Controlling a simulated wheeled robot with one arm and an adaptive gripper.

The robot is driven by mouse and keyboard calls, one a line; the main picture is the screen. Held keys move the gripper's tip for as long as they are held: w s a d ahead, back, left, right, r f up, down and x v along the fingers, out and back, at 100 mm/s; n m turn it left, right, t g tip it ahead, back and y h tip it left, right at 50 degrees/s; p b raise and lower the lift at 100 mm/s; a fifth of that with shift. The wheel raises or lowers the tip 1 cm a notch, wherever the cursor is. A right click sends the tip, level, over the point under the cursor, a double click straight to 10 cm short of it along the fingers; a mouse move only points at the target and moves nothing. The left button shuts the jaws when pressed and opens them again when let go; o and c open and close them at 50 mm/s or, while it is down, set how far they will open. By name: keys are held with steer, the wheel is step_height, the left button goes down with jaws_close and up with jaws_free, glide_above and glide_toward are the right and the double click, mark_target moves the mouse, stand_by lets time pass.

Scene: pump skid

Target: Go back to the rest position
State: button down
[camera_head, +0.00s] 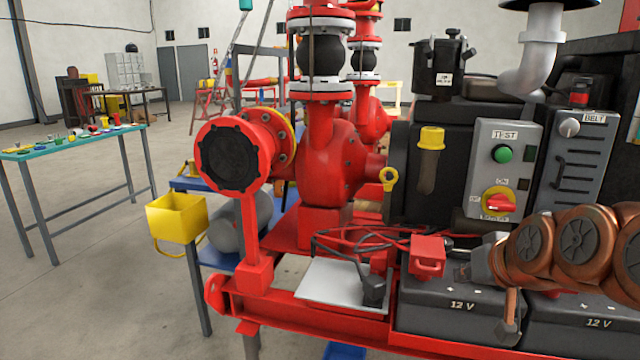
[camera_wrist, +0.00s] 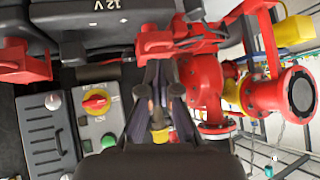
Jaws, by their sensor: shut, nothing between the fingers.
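My gripper (camera_wrist: 163,75) shows in the wrist view with its dark fingers drawn together and nothing between them. It points toward the pump skid, between the control panel and the red pump as that view shows them. In the head view, my copper-coloured arm reaches in from the right, in front of the batteries and below the control panel (camera_head: 502,165). The panel has a green button (camera_head: 502,153) and a red knob on a yellow plate (camera_head: 499,201). It also appears upside down in the wrist view (camera_wrist: 96,118).
The red pump (camera_head: 330,160) stands left of my arm. Black 12 V batteries (camera_head: 455,310), red cables and a red clamp (camera_head: 427,255) lie close by. A yellow bin (camera_head: 177,217) hangs at the skid's left. A teal table (camera_head: 75,143) stands further left, with open floor between.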

steer(key=s+a+r+g+p, duration=0.2)
steer(key=s+g+p, duration=0.1)
steer(key=s+p, duration=0.4)
steer(key=s+a+r+g+h+p, duration=0.1)
steer(key=s+a+r+g+p, duration=0.1)
steer(key=s+g+p, duration=0.2)
steer(key=s+a+r+g+p, duration=0.2)
steer(key=s+p, duration=0.8)
steer(key=s, duration=0.7)
steer(key=shift+s+a+r+n+g, duration=0.25)
steer(key=shift+a+n+g, duration=0.2)
steer(key=shift+g, duration=0.65)
